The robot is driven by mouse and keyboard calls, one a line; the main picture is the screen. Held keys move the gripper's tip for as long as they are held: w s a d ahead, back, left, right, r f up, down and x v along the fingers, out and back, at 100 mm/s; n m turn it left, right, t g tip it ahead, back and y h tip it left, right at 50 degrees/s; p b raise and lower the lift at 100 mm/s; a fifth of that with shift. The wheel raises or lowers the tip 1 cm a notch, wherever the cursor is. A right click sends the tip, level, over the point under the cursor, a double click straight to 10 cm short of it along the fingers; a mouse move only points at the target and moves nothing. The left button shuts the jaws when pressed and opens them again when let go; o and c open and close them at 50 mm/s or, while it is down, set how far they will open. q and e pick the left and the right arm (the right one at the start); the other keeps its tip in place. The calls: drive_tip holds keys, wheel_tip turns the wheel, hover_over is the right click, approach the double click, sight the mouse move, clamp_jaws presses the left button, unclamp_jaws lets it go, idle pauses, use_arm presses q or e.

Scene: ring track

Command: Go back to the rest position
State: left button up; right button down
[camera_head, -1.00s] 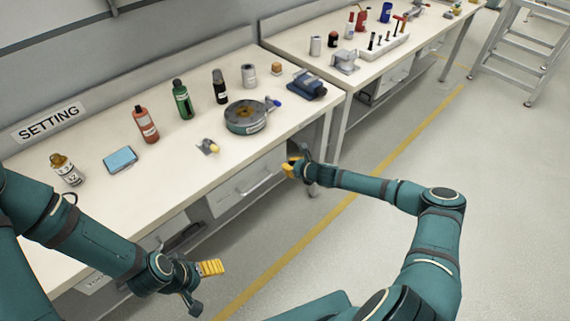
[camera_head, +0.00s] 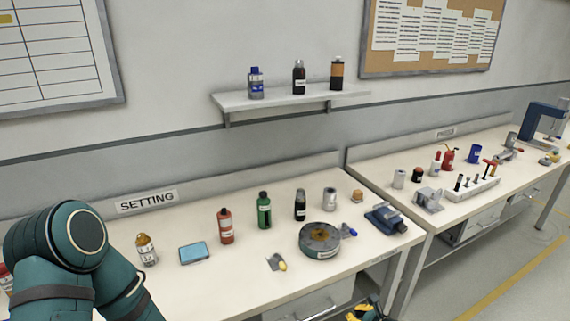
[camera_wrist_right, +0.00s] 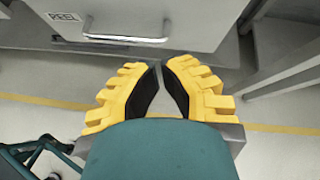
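My right gripper (camera_head: 366,309) shows only in part at the bottom edge of the head view, in front of the bench. In the right wrist view its yellow fingers (camera_wrist_right: 160,68) come together at the tips with nothing between them. They are in front of a grey drawer (camera_wrist_right: 200,15) with a metal handle and a REEL label. My left arm (camera_head: 60,260) fills the lower left of the head view. My left gripper is outside both current views.
A second bench (camera_head: 440,224) stands to the right. A wall shelf (camera_head: 290,101) holds three bottles. Floor is clear at lower right.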

drive_tip(key=s+a+n+g+y, duration=0.1)
drive_tip(key=s+a+n+g, duration=0.2)
drive_tip(key=s+a+n, duration=0.4)
drive_tip(key=s+a+n+g+y, duration=0.1)
drive_tip(key=s+a+n+g, duration=0.1)
drive_tip(key=s+a+n, duration=0.35)
drive_tip(key=s+a+r+n+g+h, duration=0.1)
drive_tip(key=s+r+n+g+h, duration=0.2)
drive_tip(key=s+n, duration=0.7)
drive_tip(key=n, duration=0.4)
drive_tip(key=shift+s+r+h, duration=0.4)
drive_tip(key=shift+a, duration=0.1)
